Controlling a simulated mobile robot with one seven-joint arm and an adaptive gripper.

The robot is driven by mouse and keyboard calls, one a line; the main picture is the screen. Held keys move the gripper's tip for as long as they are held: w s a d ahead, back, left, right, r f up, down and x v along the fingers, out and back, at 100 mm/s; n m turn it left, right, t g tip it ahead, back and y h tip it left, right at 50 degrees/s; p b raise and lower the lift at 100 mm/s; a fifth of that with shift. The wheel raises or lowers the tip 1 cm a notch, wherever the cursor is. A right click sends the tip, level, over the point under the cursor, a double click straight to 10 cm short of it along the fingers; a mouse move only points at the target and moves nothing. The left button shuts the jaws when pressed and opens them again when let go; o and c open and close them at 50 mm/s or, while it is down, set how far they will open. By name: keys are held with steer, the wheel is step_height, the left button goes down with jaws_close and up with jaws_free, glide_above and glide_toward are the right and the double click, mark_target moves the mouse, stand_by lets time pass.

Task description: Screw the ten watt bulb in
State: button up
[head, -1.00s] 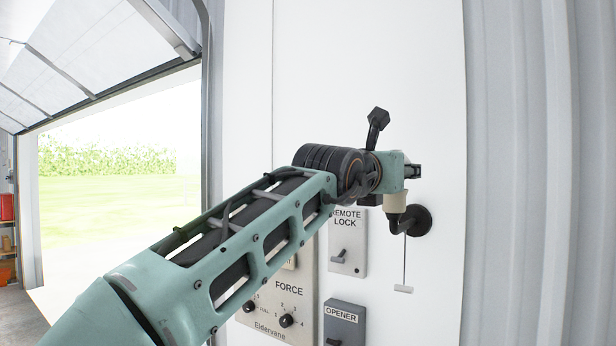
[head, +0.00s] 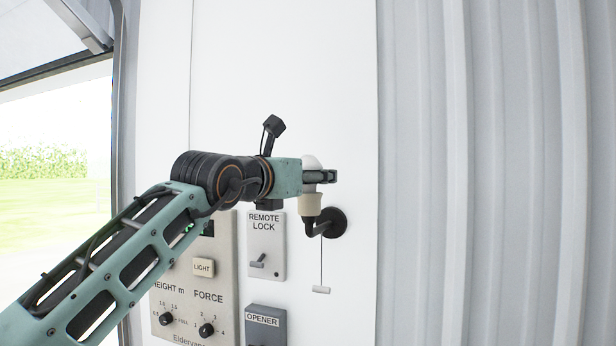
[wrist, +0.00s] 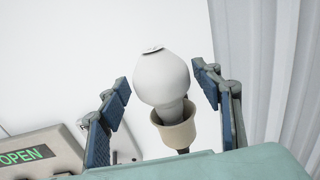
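A white bulb (wrist: 161,80) with a small label on top stands in the cream socket (wrist: 176,131) in the wrist view. Its lower end is hidden inside the socket. In the head view the bulb's top (head: 312,163) shows above my gripper (head: 322,175), and the socket (head: 310,204) sits just below on a black wall arm. The wrist view shows my gripper (wrist: 161,92) open, with one blue-padded finger on each side of the bulb and a gap on both sides. The bulb's wattage cannot be read.
The black wall mount (head: 334,222) and a hanging pull cord (head: 321,289) are beside the socket. Below are the REMOTE LOCK switch (head: 264,245), the OPENER box (head: 265,325) and the FORCE panel (head: 190,290). The wall right of the mount is clear.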

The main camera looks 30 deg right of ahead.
steer(key=shift+b, duration=0.3)
steer(key=shift+f+n+t+y+b, duration=0.15)
steer(key=shift+n+t+y+b, duration=0.25)
steer(key=shift+n+t+b, duration=0.25)
steer(key=n+t+y+b, duration=0.2)
steer(key=t+y+b, duration=0.1)
steer(key=b, duration=0.1)
steer(key=shift+n+t+y+b, duration=0.25)
steer(key=shift+n+y+b, duration=0.05)
steer(key=shift+n+b, duration=0.05)
steer(key=n+t+y+b, duration=0.1)
steer(key=n+y+b, duration=0.1)
steer(key=shift+t+y, duration=0.3)
steer(key=shift+y, duration=0.1)
steer(key=n+t+y+b, duration=0.1)
steer(key=n+y+b, duration=0.1)
steer(key=n+y, duration=0.1)
steer(key=shift+y+b, duration=0.3)
steer(key=shift+y, duration=0.4)
steer(key=n+y, duration=0.1)
steer(key=y, duration=0.1)
steer(key=n+y, duration=0.1)
steer(key=shift+d+r+n+t+y, duration=0.2)
steer(key=shift+n+t+y, duration=0.1)
steer(key=shift+t+y, duration=0.1)
steer(key=shift+a+n+y, duration=0.15)
steer(key=shift+n+y, duration=0.15)
steer(key=shift+y, duration=0.1)
